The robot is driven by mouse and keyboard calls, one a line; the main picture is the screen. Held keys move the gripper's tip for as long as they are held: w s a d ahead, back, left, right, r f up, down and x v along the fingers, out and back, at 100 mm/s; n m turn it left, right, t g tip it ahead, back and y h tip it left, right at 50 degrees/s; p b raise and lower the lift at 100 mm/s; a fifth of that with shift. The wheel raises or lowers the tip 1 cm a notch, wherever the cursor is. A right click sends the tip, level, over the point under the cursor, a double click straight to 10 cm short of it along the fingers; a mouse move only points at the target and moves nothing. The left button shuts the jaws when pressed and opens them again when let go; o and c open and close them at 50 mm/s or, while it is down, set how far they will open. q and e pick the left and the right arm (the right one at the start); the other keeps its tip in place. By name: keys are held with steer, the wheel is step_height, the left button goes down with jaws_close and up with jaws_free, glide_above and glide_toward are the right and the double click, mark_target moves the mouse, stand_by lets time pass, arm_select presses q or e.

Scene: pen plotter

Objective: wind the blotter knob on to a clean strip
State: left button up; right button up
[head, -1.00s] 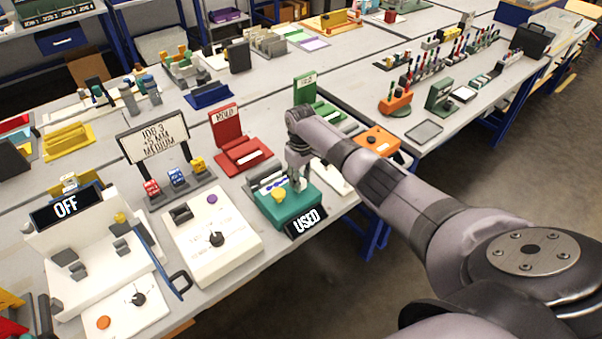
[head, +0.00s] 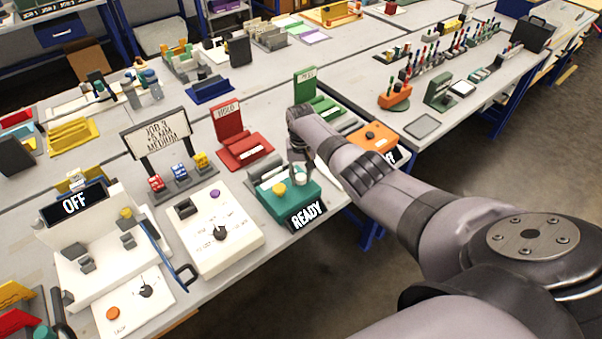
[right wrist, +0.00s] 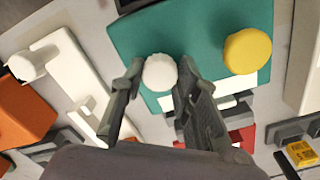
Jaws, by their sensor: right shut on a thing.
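The teal blotter (head: 293,202) stands near the front edge of the bench. Its dark sign (head: 306,215) reads READY. It carries a yellow knob (head: 278,189) and a white knob (head: 300,179) on top. My right gripper (head: 299,166) reaches down over the white knob. In the right wrist view, the right gripper (right wrist: 158,75) has one finger on each side of the white knob (right wrist: 160,72) and is shut on it. The yellow knob (right wrist: 247,51) stands clear of the fingers. A white strip (right wrist: 226,99) shows beside the teal body. My left gripper is not in view.
A white box (head: 217,240) with a dial stands left of the blotter. A red HOLD stand (head: 228,122) and a green stand (head: 305,86) are behind. An orange box (head: 373,137) is to the right. Bare floor lies beyond the front edge.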

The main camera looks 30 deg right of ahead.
mark_target(301, 176)
stand_by(0.4)
steer(key=o, duration=1.2)
step_height(301, 176, up, 12)
steer(key=shift+r, duration=0.1)
